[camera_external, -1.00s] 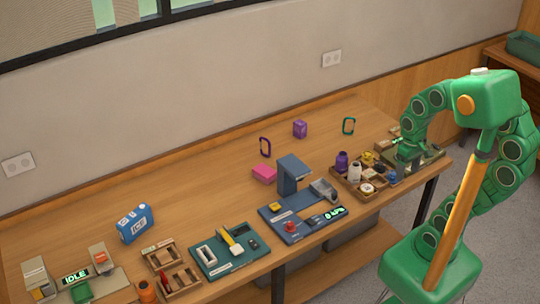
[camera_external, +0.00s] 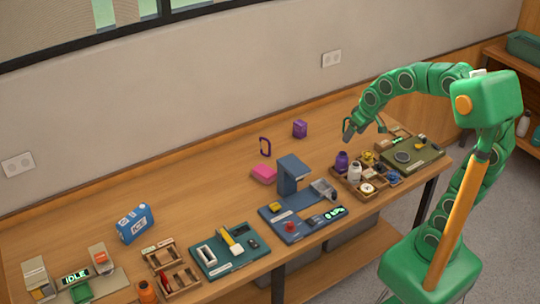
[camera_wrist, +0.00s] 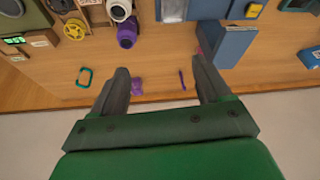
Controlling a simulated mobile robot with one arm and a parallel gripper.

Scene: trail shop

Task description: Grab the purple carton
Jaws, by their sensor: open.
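The purple carton (camera_external: 300,129) stands upright near the back edge of the wooden table.
A purple carabiner (camera_external: 265,146) stands left of the carton, and a pink box (camera_external: 264,174) lies nearer the front. A blue stand (camera_external: 292,174) rises beside it. A teal carabiner (camera_wrist: 84,76) is left of my fingers. A wooden tray holds purple (camera_external: 341,161) and white bottles.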

